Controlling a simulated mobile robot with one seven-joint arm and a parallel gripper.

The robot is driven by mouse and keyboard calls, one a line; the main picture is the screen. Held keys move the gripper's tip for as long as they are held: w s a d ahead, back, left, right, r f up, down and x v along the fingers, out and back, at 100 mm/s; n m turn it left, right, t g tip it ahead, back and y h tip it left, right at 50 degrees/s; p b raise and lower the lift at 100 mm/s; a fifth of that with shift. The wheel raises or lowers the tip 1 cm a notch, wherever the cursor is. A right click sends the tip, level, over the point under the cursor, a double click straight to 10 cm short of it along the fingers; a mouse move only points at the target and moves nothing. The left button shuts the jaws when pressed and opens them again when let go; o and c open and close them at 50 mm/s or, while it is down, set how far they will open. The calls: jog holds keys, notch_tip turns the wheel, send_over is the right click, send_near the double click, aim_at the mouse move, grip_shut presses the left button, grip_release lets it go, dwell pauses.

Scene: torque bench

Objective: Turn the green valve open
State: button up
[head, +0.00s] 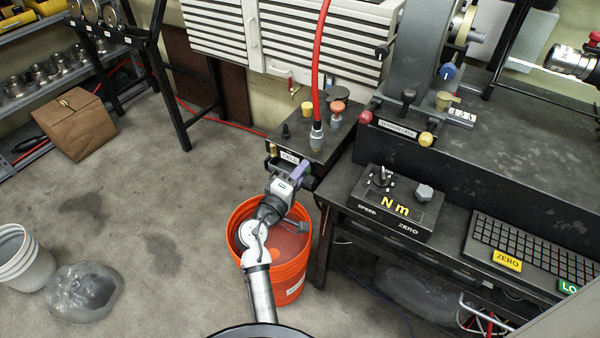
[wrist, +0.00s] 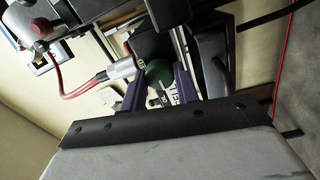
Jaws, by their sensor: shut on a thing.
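The green valve (wrist: 158,73) shows in the wrist view as a round green knob between my gripper's two purple fingers. My gripper (wrist: 160,86) is shut on it, with one finger on each side. In the head view my gripper (head: 292,172) is at the front face of a dark box (head: 330,148) at the bench's left end. There the valve is hidden behind the gripper. How far the valve is turned cannot be told.
A red hose (head: 321,60) rises from a metal fitting on the dark box, beside several coloured knobs. An orange bucket (head: 290,278) stands under my arm. The Nm control box (head: 395,203) and a keyboard (head: 530,250) are to the right. Floor to the left is mostly clear.

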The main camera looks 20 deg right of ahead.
jog(key=o, duration=1)
jog(key=shift+c, duration=0.2)
jog(key=b+v, duration=0.3)
jog(key=v, duration=1.1)
jog(key=shift+b, duration=0.35)
jog(key=shift+w, duration=0.1)
